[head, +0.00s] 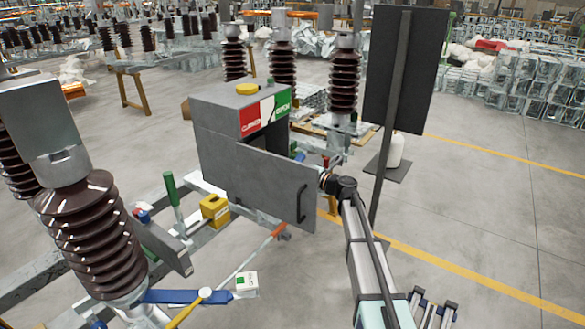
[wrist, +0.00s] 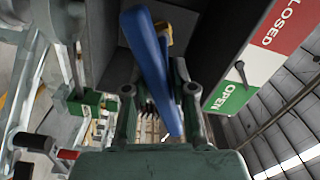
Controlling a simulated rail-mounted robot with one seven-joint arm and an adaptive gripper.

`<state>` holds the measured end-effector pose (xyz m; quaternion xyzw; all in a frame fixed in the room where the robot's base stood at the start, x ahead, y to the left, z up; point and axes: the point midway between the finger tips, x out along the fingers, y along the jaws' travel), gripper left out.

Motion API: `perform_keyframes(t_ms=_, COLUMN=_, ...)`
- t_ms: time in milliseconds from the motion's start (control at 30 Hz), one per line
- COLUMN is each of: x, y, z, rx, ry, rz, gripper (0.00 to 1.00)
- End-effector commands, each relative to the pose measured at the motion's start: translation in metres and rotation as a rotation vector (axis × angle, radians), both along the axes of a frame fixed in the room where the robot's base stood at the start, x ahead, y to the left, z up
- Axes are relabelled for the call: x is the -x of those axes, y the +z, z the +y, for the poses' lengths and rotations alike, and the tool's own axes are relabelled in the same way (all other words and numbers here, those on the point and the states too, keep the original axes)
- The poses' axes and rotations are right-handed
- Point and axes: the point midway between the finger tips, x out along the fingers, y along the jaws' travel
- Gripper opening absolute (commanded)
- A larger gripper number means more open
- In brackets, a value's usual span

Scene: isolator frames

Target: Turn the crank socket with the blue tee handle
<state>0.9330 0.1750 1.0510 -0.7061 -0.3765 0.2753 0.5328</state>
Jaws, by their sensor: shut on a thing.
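The blue tee handle (wrist: 152,65) runs lengthwise through the middle of the wrist view. My gripper (wrist: 158,92) has one finger on each side of it and is shut on it. A yellow part (wrist: 162,35) shows partly behind the handle; I cannot tell whether it belongs to the crank socket, which is otherwise hidden. In the head view my arm reaches to the right side of a grey cabinet (head: 212,140). The cabinet's open door (head: 255,185) and my arm hide the handle and the fingertips there.
A red and green CLOSED/OPEN sign (head: 265,115) is on the cabinet; it also shows in the wrist view (wrist: 250,75). A dark panel on a post (head: 405,75) stands close to my arm. Brown insulators (head: 85,240) stand left.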

Motion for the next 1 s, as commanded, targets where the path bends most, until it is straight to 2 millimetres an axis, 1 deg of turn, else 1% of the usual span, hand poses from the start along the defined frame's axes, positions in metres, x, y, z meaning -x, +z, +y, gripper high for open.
perform_keyframes(t_ms=33, x=0.0027, y=0.003, z=0.002, rx=-0.024, ry=0.006, rz=0.036, gripper=0.0)
perform_keyframes(t_ms=700, x=0.005, y=0.0108, z=0.004, rx=-0.294, ry=0.006, rz=0.435, gripper=0.0)
perform_keyframes(t_ms=800, x=0.0051, y=0.0091, z=0.0041, rx=-0.316, ry=0.005, rz=0.466, gripper=0.0)
perform_keyframes(t_ms=967, x=0.0051, y=0.0081, z=0.0041, rx=-0.316, ry=0.006, rz=0.466, gripper=0.0)
perform_keyframes(t_ms=1000, x=0.0051, y=0.0081, z=0.0041, rx=-0.316, ry=0.006, rz=0.466, gripper=0.35)
